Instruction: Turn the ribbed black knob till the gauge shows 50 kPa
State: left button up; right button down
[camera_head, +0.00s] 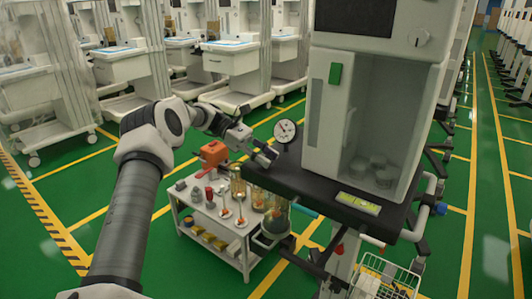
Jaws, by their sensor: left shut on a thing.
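The round white gauge (286,131) stands at the left edge of the cart's dark worktop. Its face is turned toward me, and its dark needle is too small to read in kPa. My left gripper (267,157) reaches in from the left, just below and left of the gauge. Its fingers are closed at the worktop's corner. The ribbed black knob cannot be made out separately; it appears hidden between the fingers. My right gripper is not in view.
The anaesthesia cart (325,189) with a tall white cabinet stands right of the gauge. A low white trolley (215,232) with bottles, cups and an orange item (213,153) stands below my left gripper. More carts line the back. Green floor is open at the left.

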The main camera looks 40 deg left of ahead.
pick_arm(q)
jog(key=shift+f+m+g, duration=0.1)
jog(key=shift+m+g, duration=0.5)
jog(key=shift+g, duration=0.2)
jog(key=shift+p, duration=0.3)
jog(key=o, duration=1.2)
jog(key=shift+a, duration=0.1)
jog(key=shift+c, duration=0.2)
